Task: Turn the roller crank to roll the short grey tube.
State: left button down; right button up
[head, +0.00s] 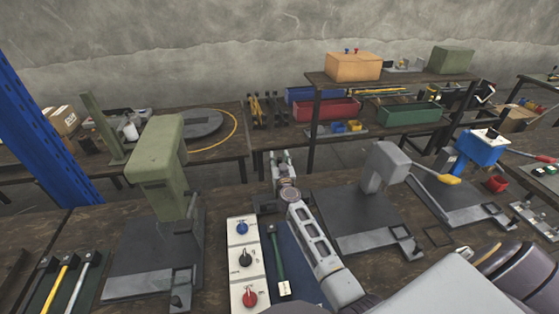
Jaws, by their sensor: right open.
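My right arm reaches in from the lower right, and its gripper (281,160) is over the far side of the bench. The gripper points away from the camera, and its jaws are open. It shows small, and I cannot see anything held between the fingers. I cannot make out a roller, its crank or a short grey tube for sure. My arm and gripper cover part of the bench around a dark blue plate (288,235). My left gripper is not in view.
A green press (163,165) stands left, a grey press (384,165) and a blue press (480,147) right. A white control panel (246,268) with knobs lies left of my arm, beside a green-handled tool (278,262). A shelf (400,78) with bins stands behind.

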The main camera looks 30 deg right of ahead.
grip_shut()
jog(key=shift+d+h, duration=0.1)
jog(key=shift+h, duration=0.2)
dwell(0.4)
